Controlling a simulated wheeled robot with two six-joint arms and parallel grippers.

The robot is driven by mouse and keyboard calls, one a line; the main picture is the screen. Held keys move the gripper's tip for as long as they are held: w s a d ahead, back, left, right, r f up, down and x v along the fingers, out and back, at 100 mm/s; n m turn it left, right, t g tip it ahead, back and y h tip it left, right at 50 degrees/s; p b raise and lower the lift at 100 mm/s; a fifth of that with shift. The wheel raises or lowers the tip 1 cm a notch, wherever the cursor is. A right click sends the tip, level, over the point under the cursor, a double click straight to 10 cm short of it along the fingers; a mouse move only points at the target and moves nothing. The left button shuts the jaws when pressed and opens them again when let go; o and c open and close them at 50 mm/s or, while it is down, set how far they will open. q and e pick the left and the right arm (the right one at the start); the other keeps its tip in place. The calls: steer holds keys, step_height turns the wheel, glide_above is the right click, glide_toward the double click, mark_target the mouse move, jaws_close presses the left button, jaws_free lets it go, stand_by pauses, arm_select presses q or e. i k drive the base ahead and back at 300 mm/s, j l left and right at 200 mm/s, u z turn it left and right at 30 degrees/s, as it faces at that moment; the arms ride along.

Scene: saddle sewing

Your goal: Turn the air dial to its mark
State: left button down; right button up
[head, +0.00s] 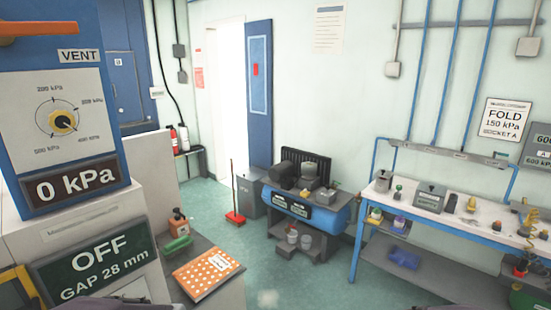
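The air dial (63,121) is a round yellow-and-dark knob on a white panel of the blue cabinet at the left. Small kPa labels and tick marks surround it, and I cannot tell which way it points. The readout (76,184) below it shows 0 kPa. A VENT label (79,56) sits above the panel, beneath an orange lever (40,28). A wall sign (506,119) at the right reads FOLD, 150 kPa, SOCKET A. Neither gripper's fingertips show; only dark grey shapes, perhaps my arms, cross the bottom edge.
A green display (98,262) below the cabinet reads OFF, GAP 28 mm. An orange dotted board (206,272) and a green-handled brush (178,245) lie beside it. A blue-framed workbench (455,229) with small items stands right. The middle floor (265,270) is mostly clear.

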mark_target(63, 122)
steer(key=u, duration=1.4)
